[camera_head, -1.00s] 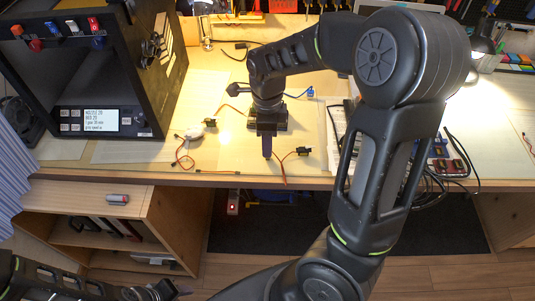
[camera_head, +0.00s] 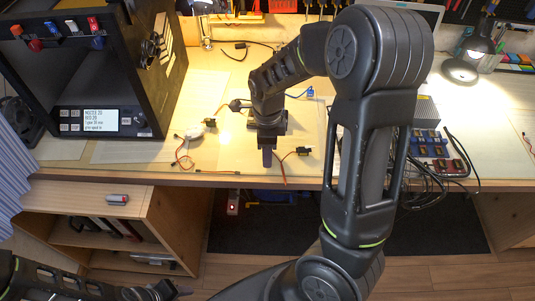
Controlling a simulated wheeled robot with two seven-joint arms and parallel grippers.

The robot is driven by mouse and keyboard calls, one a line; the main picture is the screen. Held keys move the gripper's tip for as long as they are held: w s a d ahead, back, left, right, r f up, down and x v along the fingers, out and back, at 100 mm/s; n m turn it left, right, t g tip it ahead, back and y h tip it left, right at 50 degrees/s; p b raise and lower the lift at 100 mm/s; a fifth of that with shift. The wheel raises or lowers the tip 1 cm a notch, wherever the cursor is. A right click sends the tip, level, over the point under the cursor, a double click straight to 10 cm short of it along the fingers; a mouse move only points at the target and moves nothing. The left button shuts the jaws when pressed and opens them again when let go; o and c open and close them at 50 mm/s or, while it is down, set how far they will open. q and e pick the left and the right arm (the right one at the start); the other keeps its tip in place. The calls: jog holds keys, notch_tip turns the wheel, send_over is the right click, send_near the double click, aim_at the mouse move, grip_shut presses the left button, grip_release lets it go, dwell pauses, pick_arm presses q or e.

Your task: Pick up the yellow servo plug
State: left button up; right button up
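Small dark servos with thin orange-red leads lie on the wooden workbench (camera_head: 150,172). One servo (camera_head: 303,151) is just right of my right gripper (camera_head: 267,160), and its lead runs down to the bench's front edge. Another servo (camera_head: 211,122) is to the left, near a looping lead (camera_head: 180,155). A lead end (camera_head: 238,173) lies near the front edge. I cannot tell which plug is yellow. My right gripper points down over the bench between the leads; its fingers overlap and no held object shows. My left gripper (camera_head: 172,291) is low at the bottom left, away from the bench.
A black 3D-printer-like machine (camera_head: 95,122) with a lit screen stands at the left. A desk lamp (camera_head: 478,48) and circuit boards (camera_head: 440,150) are at the right. An open shelf (camera_head: 150,225) is under the bench. My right arm hides part of the bench's right side.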

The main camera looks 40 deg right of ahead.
jog(key=shift+c, duration=0.2)
grip_shut()
dwell(0.3)
